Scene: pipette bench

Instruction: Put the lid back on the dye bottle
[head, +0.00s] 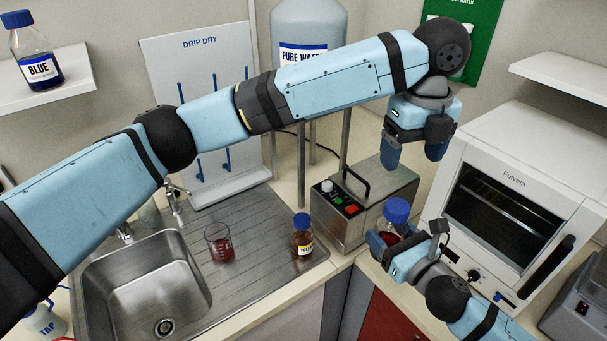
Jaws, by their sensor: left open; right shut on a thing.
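A dye bottle (388,238) with red content stands at the counter's right part, in front of the metal box. A blue lid (397,210) sits at its top; I cannot tell whether it is screwed down. My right gripper (409,243) is shut on the bottle from the front right and hides most of its body and any label. My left gripper (412,155) is open and empty, pointing down above the lid, with a clear gap between them.
A metal box with a handle (362,205) stands behind the bottle, and a white oven (515,180) to the right. A blue dye bottle (36,52) is on the left shelf.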

